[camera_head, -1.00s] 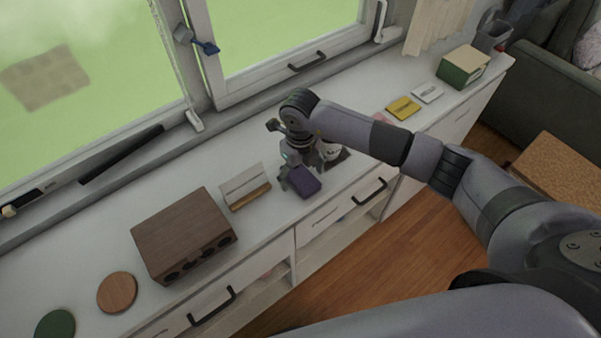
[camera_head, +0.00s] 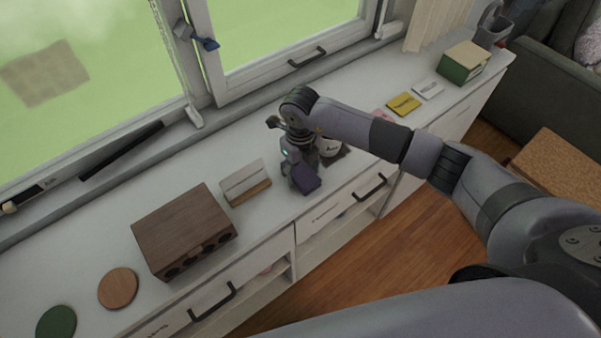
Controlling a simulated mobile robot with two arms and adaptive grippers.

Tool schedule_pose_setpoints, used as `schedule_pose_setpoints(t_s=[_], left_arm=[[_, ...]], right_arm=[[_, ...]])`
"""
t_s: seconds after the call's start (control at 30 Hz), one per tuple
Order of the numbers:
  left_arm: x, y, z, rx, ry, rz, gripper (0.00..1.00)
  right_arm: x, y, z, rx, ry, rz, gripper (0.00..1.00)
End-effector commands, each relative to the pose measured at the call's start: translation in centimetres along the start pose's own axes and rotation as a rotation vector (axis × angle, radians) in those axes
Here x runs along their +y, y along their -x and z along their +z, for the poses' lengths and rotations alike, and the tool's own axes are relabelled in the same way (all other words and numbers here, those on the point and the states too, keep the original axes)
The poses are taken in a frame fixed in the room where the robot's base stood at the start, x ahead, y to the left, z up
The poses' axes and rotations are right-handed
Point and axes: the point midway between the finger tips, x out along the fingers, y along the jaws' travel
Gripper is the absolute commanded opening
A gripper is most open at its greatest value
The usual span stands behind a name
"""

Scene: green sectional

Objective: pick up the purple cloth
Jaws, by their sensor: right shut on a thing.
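The purple cloth (camera_head: 306,181) is a small dark purple folded piece at the front part of the white cabinet top. My right gripper (camera_head: 298,179) points down over the counter and is shut on the cloth. The cloth looks tilted in its fingers; I cannot tell whether it still touches the top. The fingertips are partly hidden by the cloth and the gripper body. My left gripper is not in view.
Left of the gripper are a card holder (camera_head: 245,184) and a brown wooden box (camera_head: 184,233). Yellow (camera_head: 404,104) and white cards and a green box (camera_head: 463,64) lie farther right.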

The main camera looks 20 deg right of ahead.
Motion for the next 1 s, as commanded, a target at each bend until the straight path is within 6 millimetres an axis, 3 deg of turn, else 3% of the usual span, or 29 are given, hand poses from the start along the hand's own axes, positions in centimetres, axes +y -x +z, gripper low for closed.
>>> schedule_pose_setpoints(t_s=[0.27, 0.47, 0.67, 1.0], left_arm=[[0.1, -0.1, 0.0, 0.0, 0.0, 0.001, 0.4], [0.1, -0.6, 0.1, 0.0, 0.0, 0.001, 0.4], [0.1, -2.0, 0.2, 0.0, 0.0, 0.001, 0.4], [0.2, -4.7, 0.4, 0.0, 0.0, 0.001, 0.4]], right_arm=[[0.0, 0.1, 0.0, 0.0, 0.0, 0.0, 0.3], [-0.1, 1.6, 0.1, -0.004, 0.0, -0.001, 0.3], [-0.1, 5.8, 0.2, -0.008, 0.002, -0.003, 0.3], [0.0, 15.5, 0.1, -0.006, 0.001, -0.002, 0.3]])
